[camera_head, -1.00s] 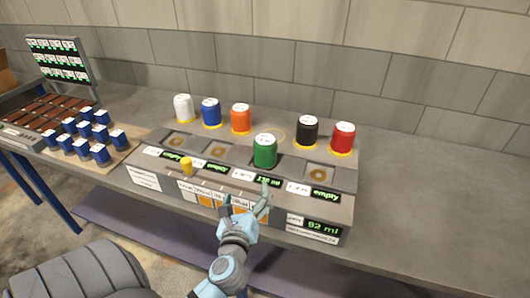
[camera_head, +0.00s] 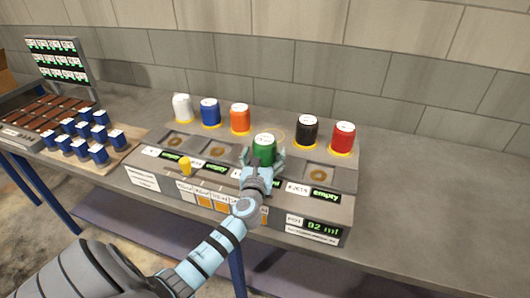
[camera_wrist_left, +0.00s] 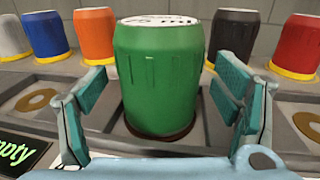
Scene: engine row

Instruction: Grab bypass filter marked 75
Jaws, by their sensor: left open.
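A green filter (camera_head: 264,148) with a white top stands upright in a recess of the grey bench unit. My left gripper (camera_head: 263,160) is open around the green filter. In the left wrist view one finger is on each side of the filter, with a gap visible at both sides. White (camera_head: 182,108), blue (camera_head: 210,112), orange (camera_head: 240,119), black (camera_head: 306,131) and red (camera_head: 343,139) filters stand behind it; their markings are too small to read.
Other recesses of the unit (camera_head: 150,178) are empty and show tan rings, with green "empty" displays in front. The table is clear at right.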

